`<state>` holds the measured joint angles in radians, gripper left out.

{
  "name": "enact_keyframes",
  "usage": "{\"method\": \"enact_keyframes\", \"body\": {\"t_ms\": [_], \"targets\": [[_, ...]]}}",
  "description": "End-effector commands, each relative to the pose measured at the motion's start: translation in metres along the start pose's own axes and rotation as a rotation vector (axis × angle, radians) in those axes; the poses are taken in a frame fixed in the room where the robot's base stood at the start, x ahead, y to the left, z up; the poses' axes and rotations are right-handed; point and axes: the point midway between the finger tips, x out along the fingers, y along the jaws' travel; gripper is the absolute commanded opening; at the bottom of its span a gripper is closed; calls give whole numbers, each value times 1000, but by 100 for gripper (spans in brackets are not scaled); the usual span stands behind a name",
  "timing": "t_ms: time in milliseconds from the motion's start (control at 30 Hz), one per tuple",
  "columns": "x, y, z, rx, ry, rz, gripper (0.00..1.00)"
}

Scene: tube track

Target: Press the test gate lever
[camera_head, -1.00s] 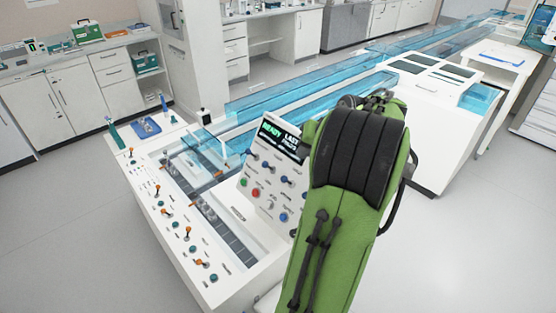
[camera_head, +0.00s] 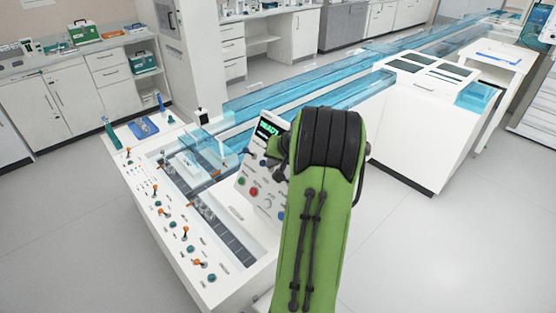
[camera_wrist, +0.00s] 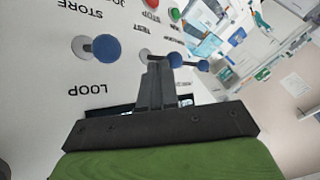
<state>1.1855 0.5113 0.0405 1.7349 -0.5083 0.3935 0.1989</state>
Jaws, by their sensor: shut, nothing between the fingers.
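The sloped white control panel (camera_head: 256,195) carries the levers, and my green arm covers its right part in the head view. In the wrist view the panel is upside down. A blue-knobbed lever (camera_wrist: 174,60) stands by the TEST label (camera_wrist: 153,33); its base is partly behind my fingers. My gripper (camera_wrist: 155,68) is shut and empty, with its tips just in front of this lever; I cannot tell whether they touch it.
Another blue-knobbed lever (camera_wrist: 105,47) stands between the STORE and LOOP labels. A further blue knob (camera_wrist: 203,65) is close on the other side. Red (camera_wrist: 151,4) and green (camera_wrist: 174,14) buttons lie beyond. A blue transparent track (camera_head: 300,92) runs behind the panel.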

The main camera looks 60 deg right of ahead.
Motion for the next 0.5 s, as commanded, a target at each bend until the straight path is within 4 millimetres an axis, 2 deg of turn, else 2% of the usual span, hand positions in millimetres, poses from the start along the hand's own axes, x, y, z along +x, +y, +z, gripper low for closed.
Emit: {"method": "enact_keyframes", "body": {"t_ms": [500], "targets": [[2, 2, 1, -37, 34, 31, 0]]}}
